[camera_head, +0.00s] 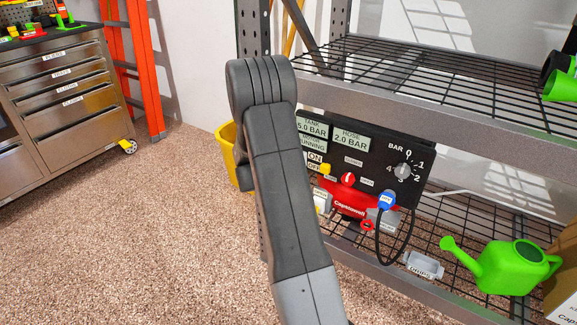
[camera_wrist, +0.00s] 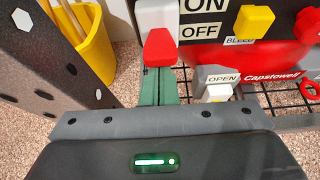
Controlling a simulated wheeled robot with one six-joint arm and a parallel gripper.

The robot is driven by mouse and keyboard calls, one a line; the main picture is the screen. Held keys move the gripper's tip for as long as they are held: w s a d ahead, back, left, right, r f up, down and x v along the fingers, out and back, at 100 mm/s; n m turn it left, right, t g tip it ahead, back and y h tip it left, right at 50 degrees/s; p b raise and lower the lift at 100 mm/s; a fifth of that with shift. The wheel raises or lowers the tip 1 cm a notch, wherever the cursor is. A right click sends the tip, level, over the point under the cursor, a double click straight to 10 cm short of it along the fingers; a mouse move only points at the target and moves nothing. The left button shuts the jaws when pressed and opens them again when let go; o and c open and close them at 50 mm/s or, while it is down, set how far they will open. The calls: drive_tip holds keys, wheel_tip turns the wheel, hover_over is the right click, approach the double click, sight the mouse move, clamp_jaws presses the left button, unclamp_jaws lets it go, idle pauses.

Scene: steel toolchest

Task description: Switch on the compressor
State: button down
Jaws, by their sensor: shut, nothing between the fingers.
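The compressor (camera_head: 350,200) is a red unit with a black panel (camera_head: 377,160) on the lower shelf. A display on the panel ends in "RUNNING" (camera_head: 313,145), its start hidden by my arm. Others read tank 5.0 bar and hose 2.0 bar. In the wrist view, a white switch with a red tip (camera_wrist: 159,47) stands left of the "ON" and "OFF" labels (camera_wrist: 197,32). My gripper (camera_wrist: 162,72) is shut and empty. Its green fingers end just below the red tip, touching or very near it. In the head view, my arm hides gripper and switch.
A perforated shelf post (camera_wrist: 45,60) and a yellow bin (camera_wrist: 88,45) are close on the left. A yellow "BLEED" knob (camera_wrist: 254,22) and an "OPEN" lever (camera_wrist: 217,92) are at the right. A green watering can (camera_head: 510,268) stands on the lower wire shelf.

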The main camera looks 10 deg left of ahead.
drive_tip(key=shift+r+g+y+p, duration=0.3)
drive_tip(key=shift+r+g+p, duration=0.2)
drive_tip(key=shift+r+p, duration=0.55)
drive_tip(key=shift+r, duration=0.15)
